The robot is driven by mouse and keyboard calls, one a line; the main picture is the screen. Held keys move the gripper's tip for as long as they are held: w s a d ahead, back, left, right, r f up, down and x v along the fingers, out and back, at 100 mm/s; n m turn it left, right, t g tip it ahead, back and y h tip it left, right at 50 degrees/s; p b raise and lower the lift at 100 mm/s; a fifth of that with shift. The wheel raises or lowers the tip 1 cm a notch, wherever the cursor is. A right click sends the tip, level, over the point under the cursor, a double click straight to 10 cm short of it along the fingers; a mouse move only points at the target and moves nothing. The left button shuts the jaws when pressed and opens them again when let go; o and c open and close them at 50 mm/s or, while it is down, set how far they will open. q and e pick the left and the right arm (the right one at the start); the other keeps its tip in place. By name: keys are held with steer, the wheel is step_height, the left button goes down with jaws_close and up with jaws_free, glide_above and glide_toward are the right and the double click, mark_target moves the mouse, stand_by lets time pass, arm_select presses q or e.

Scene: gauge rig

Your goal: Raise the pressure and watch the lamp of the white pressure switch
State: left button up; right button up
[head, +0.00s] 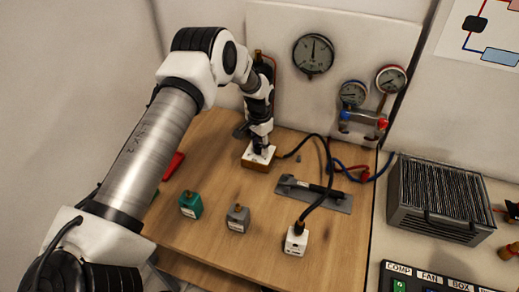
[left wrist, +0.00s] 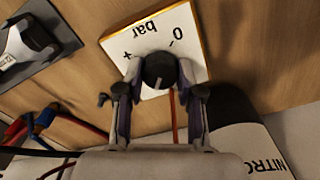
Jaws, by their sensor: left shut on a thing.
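The white pressure switch (head: 295,241) is a small white block at the front right of the wooden bench, with a black hose running into its top. Its lamp is too small to make out. A wood-sided box with a white top (head: 258,157) stands at the back of the bench; its top reads "0 bar" with minus and plus marks in the left wrist view (left wrist: 190,30). My left gripper (head: 262,148) is over this box, its fingers shut on the black knob (left wrist: 159,70). The large dial gauge (head: 313,54) on the back panel has its needle pointing about upward. My right gripper is not in view.
A green block (head: 190,205) and a grey block (head: 238,218) stand left of the switch. A grey plate (head: 335,201) with a black-handled tool lies behind it. Two smaller gauges (head: 391,79) (head: 353,94) sit on a manifold at right. A dark finned unit (head: 440,200) stands farther right.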

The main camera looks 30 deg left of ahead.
mark_target(260, 147)
arm_select(q)
steer(key=shift+f+m+b, duration=0.1)
steer(key=shift+m+b, duration=0.6)
steer(key=shift+m, duration=0.8)
steer(key=o, duration=1.1)
steer(key=shift+o, duration=0.2)
step_height(260, 147, up, 12)
